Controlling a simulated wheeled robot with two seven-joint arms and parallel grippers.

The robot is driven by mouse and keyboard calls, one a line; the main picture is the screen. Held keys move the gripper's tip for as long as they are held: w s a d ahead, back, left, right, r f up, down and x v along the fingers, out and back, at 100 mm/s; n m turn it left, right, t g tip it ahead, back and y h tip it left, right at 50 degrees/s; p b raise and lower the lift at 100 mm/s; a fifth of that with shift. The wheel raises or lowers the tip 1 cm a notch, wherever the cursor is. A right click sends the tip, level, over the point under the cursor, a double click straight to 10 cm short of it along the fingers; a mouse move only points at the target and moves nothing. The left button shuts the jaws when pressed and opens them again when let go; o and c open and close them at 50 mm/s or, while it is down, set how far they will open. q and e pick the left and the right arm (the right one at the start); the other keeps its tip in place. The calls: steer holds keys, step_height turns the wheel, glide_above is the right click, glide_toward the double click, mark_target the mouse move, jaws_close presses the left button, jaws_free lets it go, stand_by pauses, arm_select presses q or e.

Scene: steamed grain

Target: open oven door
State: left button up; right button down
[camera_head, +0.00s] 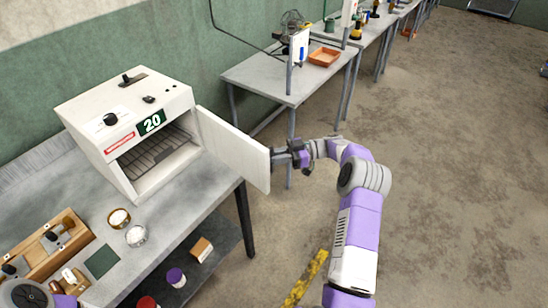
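The white oven (125,120) stands on the grey table at the left, marked with a green "20" label. Its door (235,148) is swung wide open to the right, and the wire rack (155,150) inside shows. My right gripper (281,157) is at the outer free edge of the door, on its far right side. It touches or nearly touches the door there. Its fingertips are small and partly hidden, so I cannot tell whether they are shut on anything. A part of my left arm shows at the bottom left corner, but its gripper does not show.
The grey table (190,208) holds a wooden rack (45,245), small round dishes (119,218) and a dark green square (101,261). A lower shelf holds jars and a small box (201,249). Another bench (265,75) stands behind. The floor at the right is clear.

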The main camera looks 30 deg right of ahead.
steer(key=c, duration=1.2)
jaws_free()
steer(key=shift+w+a+r, duration=0.15)
steer(key=shift+w+a, duration=0.15)
steer(key=shift+s+d, duration=0.1)
steer(key=shift+d, duration=0.1)
steer(key=shift+v, duration=3.8)
